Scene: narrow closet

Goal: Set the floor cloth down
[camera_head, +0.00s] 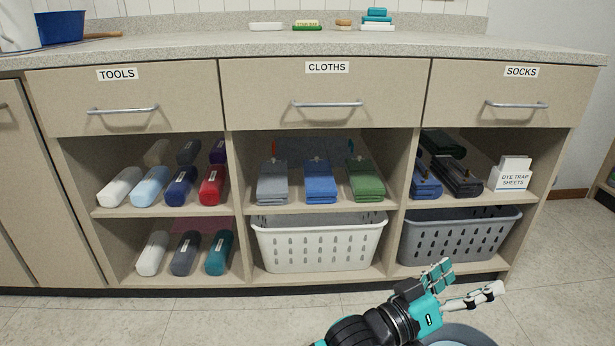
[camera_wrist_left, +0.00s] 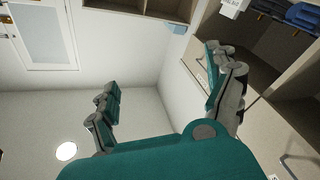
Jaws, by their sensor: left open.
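Folded cloths stand on the middle upper shelf under the CLOTHS drawer: a grey one (camera_head: 272,182), a blue one (camera_head: 319,182) and a green one (camera_head: 365,182). I cannot tell which, if any, is the floor cloth. My left gripper (camera_head: 472,280) is at the lower right of the head view, in front of the grey basket and well away from the cloths. Its fingers are spread, with no cloth between them. In the left wrist view the gripper (camera_wrist_left: 165,82) is also open and empty. My right gripper is not in view.
A white basket (camera_head: 320,247) and a grey basket (camera_head: 459,240) fill the lower shelves. Rolled bundles (camera_head: 182,187) are at left. The CLOTHS drawer (camera_head: 325,97) and its neighbours are shut. Small items lie along the back of the counter (camera_head: 200,50); its front is clear.

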